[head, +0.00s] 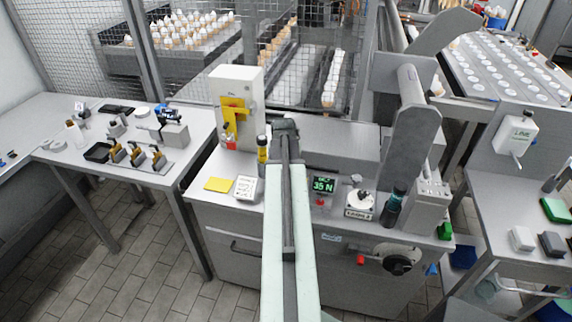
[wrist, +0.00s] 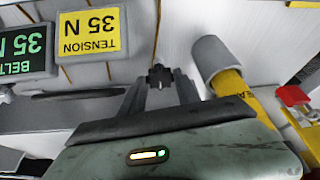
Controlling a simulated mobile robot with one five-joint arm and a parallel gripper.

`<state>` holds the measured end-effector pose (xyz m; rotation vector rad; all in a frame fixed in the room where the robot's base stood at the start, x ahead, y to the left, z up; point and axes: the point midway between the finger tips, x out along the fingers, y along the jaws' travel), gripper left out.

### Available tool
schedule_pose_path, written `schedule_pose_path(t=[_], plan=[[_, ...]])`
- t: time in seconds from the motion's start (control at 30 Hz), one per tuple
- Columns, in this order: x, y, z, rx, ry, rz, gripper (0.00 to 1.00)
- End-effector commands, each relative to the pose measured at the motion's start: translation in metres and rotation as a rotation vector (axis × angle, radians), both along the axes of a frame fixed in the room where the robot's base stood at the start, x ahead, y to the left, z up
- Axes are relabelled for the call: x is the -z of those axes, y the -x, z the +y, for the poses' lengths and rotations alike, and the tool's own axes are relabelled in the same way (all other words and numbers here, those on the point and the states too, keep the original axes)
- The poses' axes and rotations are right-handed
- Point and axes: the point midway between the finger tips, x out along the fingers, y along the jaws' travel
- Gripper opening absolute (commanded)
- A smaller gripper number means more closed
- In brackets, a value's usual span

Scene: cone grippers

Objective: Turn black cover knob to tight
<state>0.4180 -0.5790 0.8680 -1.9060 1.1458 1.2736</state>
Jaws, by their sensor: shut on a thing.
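In the wrist view a small black lobed knob (wrist: 160,78) sits between the two fingers of my gripper (wrist: 162,84), on a light grey panel. The fingers are closed around it. I take it to be the black cover knob; no tight mark on it is readable. In the head view my arm reaches up the middle of the picture, and my gripper (head: 286,128) is at the machine's back panel, hiding the knob there.
A yellow tool with a grey cap (wrist: 218,66) stands close right of my gripper. A yellow tension label (wrist: 89,32) and a green 35 N display (head: 323,184) are near. A black round handle (head: 398,264) is on the machine's front. Tiled floor lies free at left.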

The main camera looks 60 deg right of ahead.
Motion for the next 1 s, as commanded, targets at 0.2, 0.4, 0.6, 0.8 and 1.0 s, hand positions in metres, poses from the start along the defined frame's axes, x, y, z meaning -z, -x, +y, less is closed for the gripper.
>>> schedule_pose_path(t=[0.2,0.4,0.6,0.8,1.0], plan=[[0.000,0.000,0.000,0.003,0.000,0.000,0.00],[0.000,0.000,0.000,0.002,-0.001,0.000,0.47],[0.000,0.000,0.000,0.001,-0.001,-0.001,0.47],[-0.013,0.003,0.003,0.002,-0.001,0.000,0.47],[-0.048,0.009,0.015,0.002,-0.001,0.000,0.47]])
